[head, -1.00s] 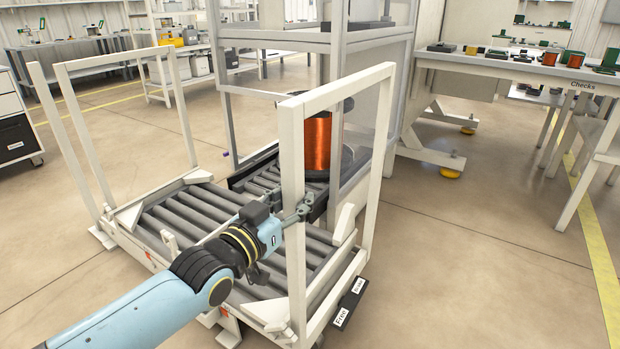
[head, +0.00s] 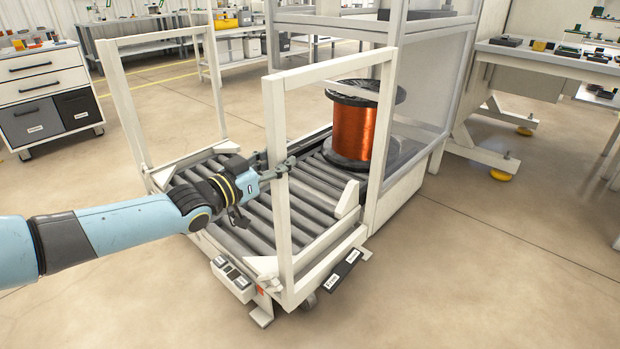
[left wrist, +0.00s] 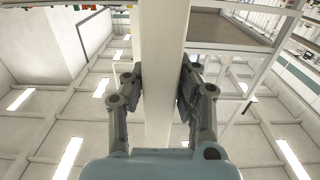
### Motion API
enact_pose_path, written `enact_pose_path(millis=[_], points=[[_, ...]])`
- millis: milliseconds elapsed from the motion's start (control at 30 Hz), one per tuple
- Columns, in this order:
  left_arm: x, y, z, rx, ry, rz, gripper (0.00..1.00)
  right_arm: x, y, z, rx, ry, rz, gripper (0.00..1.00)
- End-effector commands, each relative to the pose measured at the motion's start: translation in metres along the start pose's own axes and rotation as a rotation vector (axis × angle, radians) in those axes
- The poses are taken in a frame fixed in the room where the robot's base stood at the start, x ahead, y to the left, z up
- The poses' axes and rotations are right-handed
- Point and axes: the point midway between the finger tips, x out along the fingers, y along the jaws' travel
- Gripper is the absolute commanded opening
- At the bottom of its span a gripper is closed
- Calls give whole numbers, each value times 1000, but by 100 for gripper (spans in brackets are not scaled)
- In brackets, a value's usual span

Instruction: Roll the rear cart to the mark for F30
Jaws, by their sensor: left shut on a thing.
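A cream-framed cart (head: 328,68) with a bed of grey rollers (head: 235,215) stands left of a tall machine frame. My left gripper (head: 280,170) is shut on an upright post of the cart's near frame. In the left wrist view the two fingers (left wrist: 157,92) press on both sides of that cream post (left wrist: 157,40). The cart's roller bed lies close against the machine's opening; whether they touch is unclear. A spool of copper wire (head: 356,128) with black flanges stands upright on rollers at that opening, beyond the cart. My right gripper is not in view.
A grey machine frame (head: 385,210) stands right of the cart. A drawer cabinet (head: 48,95) is at the left, and a bench (head: 560,62) with small parts is at the right. The floor (head: 450,290) in front and to the right is clear.

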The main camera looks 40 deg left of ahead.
Motion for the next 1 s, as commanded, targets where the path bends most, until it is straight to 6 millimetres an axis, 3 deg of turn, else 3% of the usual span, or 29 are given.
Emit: enact_pose_path(millis=[100,333,500,867,900,1000], points=[[-4,-30,8,5,-11,-1,0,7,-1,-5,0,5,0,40],[-5,-63,9,2,-14,-2,0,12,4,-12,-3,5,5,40],[-5,-73,8,0,-15,-3,0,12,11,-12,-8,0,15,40],[-5,-75,7,0,-16,-5,0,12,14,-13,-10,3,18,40],[-5,-75,7,0,-16,-5,30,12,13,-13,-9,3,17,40],[-5,-75,7,0,-15,-4,43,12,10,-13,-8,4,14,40]])
